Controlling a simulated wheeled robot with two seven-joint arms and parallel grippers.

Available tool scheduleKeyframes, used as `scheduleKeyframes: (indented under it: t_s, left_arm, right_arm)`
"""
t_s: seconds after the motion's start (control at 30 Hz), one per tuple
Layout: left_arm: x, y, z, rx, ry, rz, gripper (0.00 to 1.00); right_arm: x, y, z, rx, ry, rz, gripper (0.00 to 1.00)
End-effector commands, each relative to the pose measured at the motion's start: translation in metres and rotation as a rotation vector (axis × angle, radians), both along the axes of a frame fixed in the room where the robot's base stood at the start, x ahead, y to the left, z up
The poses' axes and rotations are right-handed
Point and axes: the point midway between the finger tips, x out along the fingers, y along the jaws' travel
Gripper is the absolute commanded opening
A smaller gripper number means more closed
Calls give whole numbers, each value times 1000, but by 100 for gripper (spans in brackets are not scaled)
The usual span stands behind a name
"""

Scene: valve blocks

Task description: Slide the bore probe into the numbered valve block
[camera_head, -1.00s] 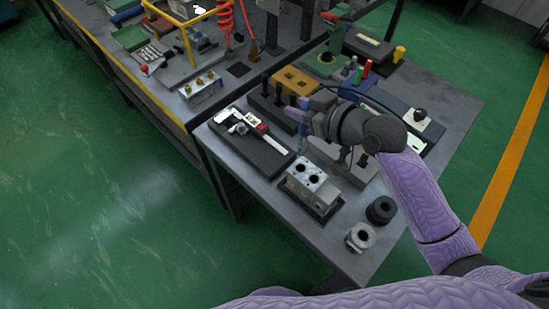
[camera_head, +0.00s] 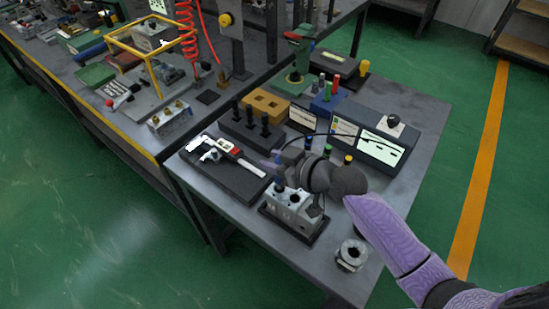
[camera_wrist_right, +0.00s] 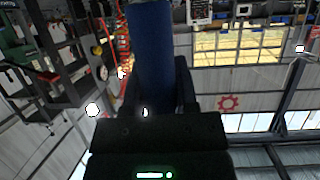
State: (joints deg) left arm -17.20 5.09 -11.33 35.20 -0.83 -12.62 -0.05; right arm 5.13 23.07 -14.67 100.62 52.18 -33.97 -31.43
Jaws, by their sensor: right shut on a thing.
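The valve block (camera_head: 284,210) is a light metal block on a dark base near the front of the side table, with dark bores on its top. My right gripper (camera_head: 277,166) is just above the block's left end. It is shut on the bore probe, whose blue body fills the space between the fingers in the right wrist view (camera_wrist_right: 150,60). In the head view a short blue part of the probe (camera_head: 279,183) points down at the block's top. I cannot tell whether its tip is inside a bore. Any number on the block is unreadable. My left gripper is out of view.
A caliper (camera_head: 228,155) lies on a dark tray left of the block. A metal nut-like ring (camera_head: 352,254) is in front right. Behind are black pegs (camera_head: 250,120), a yellow block (camera_head: 266,104) and a meter with a lit screen (camera_head: 380,148). The table's front edge is close.

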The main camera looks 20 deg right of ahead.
Motion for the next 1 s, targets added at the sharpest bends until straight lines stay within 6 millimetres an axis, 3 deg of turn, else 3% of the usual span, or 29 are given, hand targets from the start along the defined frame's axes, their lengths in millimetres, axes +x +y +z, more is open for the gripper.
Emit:
scheduleKeyframes:
  t_s: [0.13,0.17,0.3,0.33,0.6,0.73,1.0]
  left_arm:
    - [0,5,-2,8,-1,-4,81]
    - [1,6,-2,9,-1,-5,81]
    - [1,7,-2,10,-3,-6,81]
    - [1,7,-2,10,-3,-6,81]
    - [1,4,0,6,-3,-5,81]
    - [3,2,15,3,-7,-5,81]
    - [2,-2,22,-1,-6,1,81]
  right_arm:
    - [0,0,-3,1,-1,0,0]
    - [0,0,-3,0,0,0,39]
    - [0,0,-2,0,0,0,68]
    - [0,0,-2,0,0,0,72]
    - [0,0,-1,1,1,1,72]
    - [-2,-1,16,2,1,-1,72]
    - [-62,-43,40,-5,4,2,72]
